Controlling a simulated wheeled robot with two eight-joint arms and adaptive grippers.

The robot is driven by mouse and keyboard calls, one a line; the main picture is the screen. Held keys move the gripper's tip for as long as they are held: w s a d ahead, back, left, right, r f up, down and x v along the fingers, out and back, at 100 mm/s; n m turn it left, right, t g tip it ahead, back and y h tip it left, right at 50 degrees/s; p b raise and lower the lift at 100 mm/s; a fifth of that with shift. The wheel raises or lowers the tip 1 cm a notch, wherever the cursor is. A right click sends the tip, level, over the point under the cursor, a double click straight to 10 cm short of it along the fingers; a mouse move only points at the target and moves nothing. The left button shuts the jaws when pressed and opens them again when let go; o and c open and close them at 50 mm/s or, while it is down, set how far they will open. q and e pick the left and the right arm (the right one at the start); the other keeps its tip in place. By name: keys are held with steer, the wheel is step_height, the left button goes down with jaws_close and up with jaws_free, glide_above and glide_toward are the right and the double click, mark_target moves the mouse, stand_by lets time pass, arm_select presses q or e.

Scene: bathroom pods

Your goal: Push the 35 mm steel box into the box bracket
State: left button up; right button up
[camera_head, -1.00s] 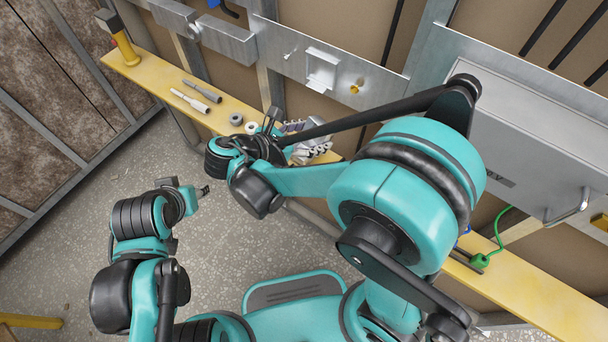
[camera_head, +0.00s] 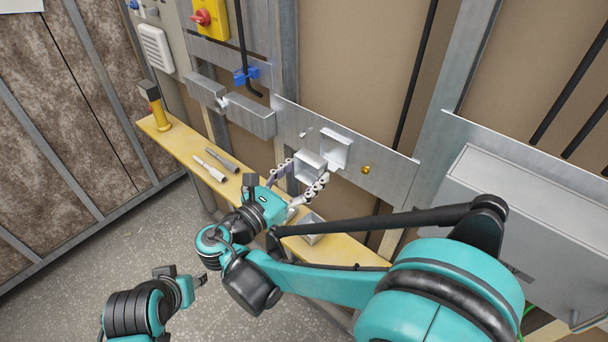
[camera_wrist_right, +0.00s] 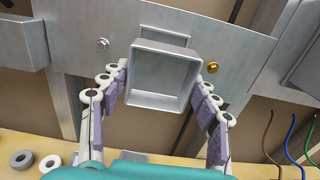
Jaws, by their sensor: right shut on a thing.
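A silver, open-fronted steel box (camera_head: 309,166) is held between the fingers of my right gripper (camera_head: 304,174), in front of the steel wall plate. The box bracket (camera_head: 336,149) is on that plate, just behind and to the right of the held box in the head view. In the right wrist view the steel box (camera_wrist_right: 163,78) sits between both purple-padded fingers, its open side facing the camera. It hides most of the bracket, and I cannot tell whether they touch. My left gripper (camera_head: 201,280) is low at the left, away from the wall; its jaw state is unclear.
Another open metal box (camera_head: 313,229) stands on the yellow shelf (camera_head: 345,250), below the right gripper. Two pen-like tools (camera_head: 215,164) and a yellow-handled tool (camera_head: 158,110) lie or stand further left. A brass fitting (camera_head: 366,169) projects right of the bracket. A grey cabinet (camera_head: 530,215) is at the right.

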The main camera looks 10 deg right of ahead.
steer(key=shift+x, duration=2.6)
steer(key=shift+x, duration=1)
steer(key=o, duration=1.3)
steer(key=shift+c, duration=0.2)
glide_toward(335, 149)
steer(key=shift+s+a+f, duration=0.1)
steer(key=shift+s+a, duration=0.25)
steer(key=shift+a, duration=0.15)
